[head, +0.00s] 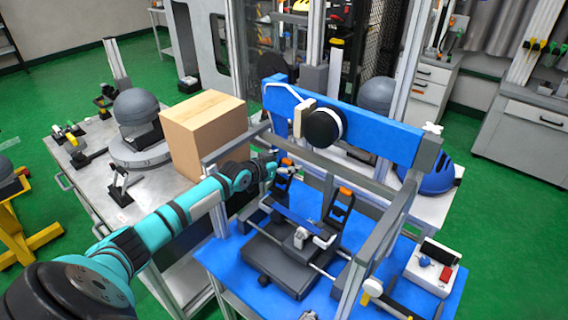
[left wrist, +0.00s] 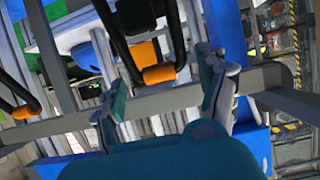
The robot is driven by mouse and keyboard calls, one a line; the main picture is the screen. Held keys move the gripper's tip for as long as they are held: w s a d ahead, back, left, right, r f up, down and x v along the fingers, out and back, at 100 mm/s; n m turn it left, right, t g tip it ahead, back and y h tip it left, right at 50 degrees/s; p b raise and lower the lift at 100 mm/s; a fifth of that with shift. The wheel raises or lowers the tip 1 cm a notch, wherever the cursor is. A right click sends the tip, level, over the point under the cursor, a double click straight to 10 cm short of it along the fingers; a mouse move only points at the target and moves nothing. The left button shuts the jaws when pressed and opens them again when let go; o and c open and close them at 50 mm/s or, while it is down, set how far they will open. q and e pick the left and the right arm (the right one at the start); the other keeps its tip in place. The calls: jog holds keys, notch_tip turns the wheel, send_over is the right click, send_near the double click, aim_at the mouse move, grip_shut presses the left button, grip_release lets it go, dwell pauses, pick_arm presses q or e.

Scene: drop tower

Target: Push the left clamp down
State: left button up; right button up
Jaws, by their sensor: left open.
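The left clamp (head: 283,184) stands upright, a black lever with an orange tip, on the dark fixture (head: 285,262) on the blue table. The similar right clamp (head: 340,208) also stands upright. My left gripper (head: 283,165) is open beside the top of the left clamp and partly covers it. In the left wrist view a black lever with an orange tip (left wrist: 160,73), apparently the left clamp, lies ahead between the fingers of my gripper (left wrist: 165,95). I cannot tell whether they touch. Another orange tip (left wrist: 22,112) shows at the left. My right gripper is not in view.
Grey frame posts and a blue crossbeam (head: 370,128) with a round black part (head: 323,127) enclose the fixture. A cardboard box (head: 203,135) stands on the grey table left of it. A control box with a red button (head: 434,267) sits at the right.

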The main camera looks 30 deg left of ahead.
pick_arm(q)
jog(key=c, duration=1.5)
jog(key=shift+c, duration=0.2)
jog(key=shift+s, duration=0.1)
